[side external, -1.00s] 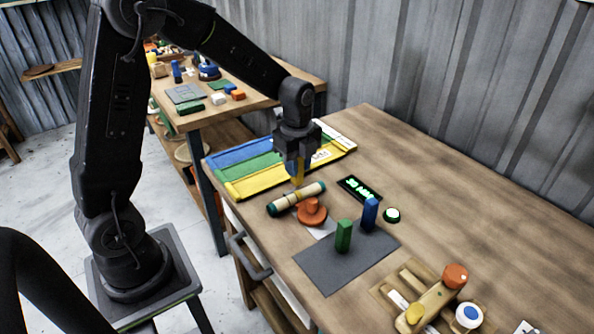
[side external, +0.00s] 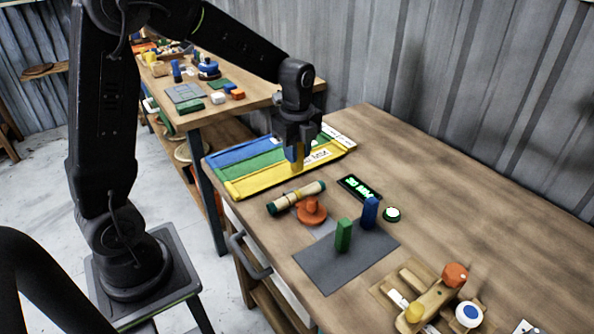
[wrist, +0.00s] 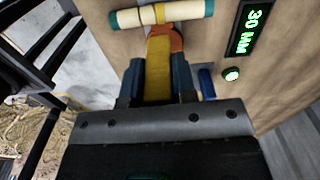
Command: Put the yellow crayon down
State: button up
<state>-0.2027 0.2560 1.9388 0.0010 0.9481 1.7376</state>
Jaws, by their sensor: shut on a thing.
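In the wrist view the yellow crayon (wrist: 159,70) shows between the two fingers of my gripper (wrist: 159,80). A green crayon (side external: 343,236) and a blue crayon (side external: 369,213) stand upright on a dark grey mat (side external: 330,271).
A cream roll with green ends (side external: 296,198) and an orange knob piece (side external: 312,211) lie in front of the tray. A lit display (side external: 359,188) and a green button (side external: 392,214) sit to the right. A wooden jig (side external: 432,303) stands at the front right.

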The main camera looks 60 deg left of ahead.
jog(key=s+d+r, duration=0.1)
jog(key=s+d, duration=0.4)
jog(key=s, duration=0.5)
jog(key=d+f, duration=0.2)
jog(key=d, duration=0.1)
jog(key=d+f, duration=0.2)
jog(key=d, duration=0.2)
jog(key=w+d+f, duration=0.1)
jog(key=d+f, duration=0.1)
jog(key=d, duration=0.2)
jog(key=shift+d+f, duration=0.1)
jog(key=shift+f, duration=2.25)
jog(key=shift+f, duration=0.2)
jog(key=o, duration=0.8)
jog(key=shift+r, duration=0.1)
